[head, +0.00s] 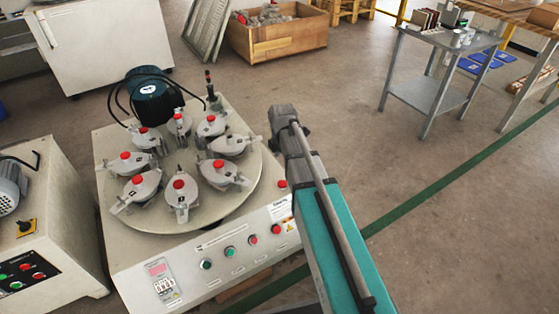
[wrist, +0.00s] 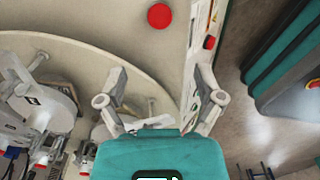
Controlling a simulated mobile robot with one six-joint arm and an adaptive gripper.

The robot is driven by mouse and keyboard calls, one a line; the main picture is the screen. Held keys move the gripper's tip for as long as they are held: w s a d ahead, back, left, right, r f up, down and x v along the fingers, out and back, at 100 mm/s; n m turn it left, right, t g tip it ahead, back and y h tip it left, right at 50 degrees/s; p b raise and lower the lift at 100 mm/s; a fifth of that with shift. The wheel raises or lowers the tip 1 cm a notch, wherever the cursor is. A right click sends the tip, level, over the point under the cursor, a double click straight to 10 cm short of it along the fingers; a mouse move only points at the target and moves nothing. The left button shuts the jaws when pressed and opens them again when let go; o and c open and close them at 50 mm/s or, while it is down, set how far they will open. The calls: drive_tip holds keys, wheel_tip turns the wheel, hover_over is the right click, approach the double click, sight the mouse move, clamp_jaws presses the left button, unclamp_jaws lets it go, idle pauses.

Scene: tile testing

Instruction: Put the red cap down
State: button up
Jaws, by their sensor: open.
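The red cap (head: 282,184) lies on the pale machine top, near its front right corner, beside the round turntable. It also shows in the wrist view as a round red disc (wrist: 159,15) at the top edge. My gripper (wrist: 160,72) is open in the wrist view, with its two fingers spread and nothing between them. The cap is beyond the fingertips, apart from them. In the head view my arm covers the right side of the machine, and I cannot make out the gripper fingers there.
The turntable (head: 240,186) carries several grey metal jars with red tops. A dark green motor (head: 150,97) with cables stands behind them. The front panel (head: 215,262) has several buttons. A grey side table (head: 445,42) stands at the back right, with open floor before it.

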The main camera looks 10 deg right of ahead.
idle(0.3)
drive_tip(key=s+m, duration=1.5)
drive_tip(key=m, duration=0.6)
drive_tip(key=shift+s+a+m, duration=0.2)
drive_tip(key=shift+s+m, duration=0.1)
drive_tip(key=shift+s, duration=0.05)
drive_tip(key=shift+r, duration=0.1)
wheel_tip(320, 180, up, 47)
drive_tip(key=p, duration=4.6)
drive_tip(key=shift+f+p, duration=0.2)
drive_tip(key=shift+p, duration=0.2)
